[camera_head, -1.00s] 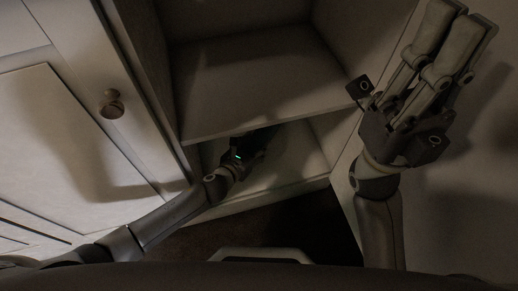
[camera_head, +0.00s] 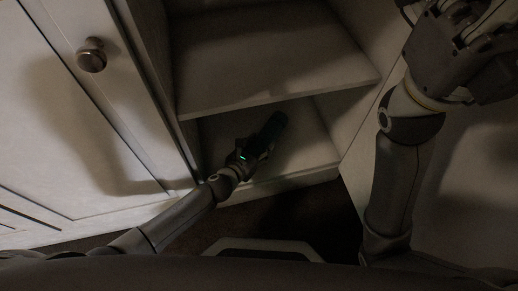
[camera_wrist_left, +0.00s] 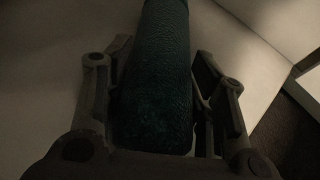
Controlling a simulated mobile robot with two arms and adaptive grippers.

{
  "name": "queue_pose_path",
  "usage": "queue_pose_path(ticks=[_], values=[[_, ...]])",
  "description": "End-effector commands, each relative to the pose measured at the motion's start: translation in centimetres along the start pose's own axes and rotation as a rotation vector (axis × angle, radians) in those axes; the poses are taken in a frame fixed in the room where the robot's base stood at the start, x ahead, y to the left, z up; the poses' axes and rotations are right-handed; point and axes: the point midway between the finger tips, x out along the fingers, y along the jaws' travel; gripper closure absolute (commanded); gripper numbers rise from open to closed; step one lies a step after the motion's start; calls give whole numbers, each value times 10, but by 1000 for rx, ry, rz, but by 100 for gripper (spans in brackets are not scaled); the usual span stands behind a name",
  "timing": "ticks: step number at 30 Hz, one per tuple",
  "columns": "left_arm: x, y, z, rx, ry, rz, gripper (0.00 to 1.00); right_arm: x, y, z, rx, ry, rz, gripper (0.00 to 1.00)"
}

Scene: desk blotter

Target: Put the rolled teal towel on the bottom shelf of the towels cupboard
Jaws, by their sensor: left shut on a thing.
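The rolled teal towel (camera_head: 273,127) is inside the bottom compartment of the cupboard, below the middle shelf board (camera_head: 270,75). My left gripper (camera_head: 258,148) reaches in from the front and is shut on the towel's near end. In the left wrist view the towel (camera_wrist_left: 160,75) runs away from me between the two fingers (camera_wrist_left: 160,100). The bottom shelf (camera_head: 308,150) is pale and bare around it. I cannot tell whether the towel touches the shelf. My right gripper (camera_head: 465,40) is raised at the upper right, its fingertips cut off by the frame.
A white cupboard door with a round knob (camera_head: 91,55) stands at the left. The cupboard's right side wall (camera_head: 365,125) is close to the right arm. The floor (camera_head: 300,215) below the cupboard is dark.

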Motion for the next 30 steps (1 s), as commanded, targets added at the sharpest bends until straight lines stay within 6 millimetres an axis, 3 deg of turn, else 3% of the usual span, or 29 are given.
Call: queue_pose_path(ticks=[12, 13, 18, 30], values=[[2, 0, -4, 0, -2, 0, 77, 0, -1, -1, -1, 6, -4, 100], [2, 0, -4, 0, -1, 0, 48, 2, -1, -2, -2, 10, -5, 100], [2, 0, -3, 0, -1, 0, 28, 3, -1, -2, -2, 11, -6, 100], [0, 0, 1, -1, -1, 0, 28, 6, 0, -2, -1, 14, -5, 100]])
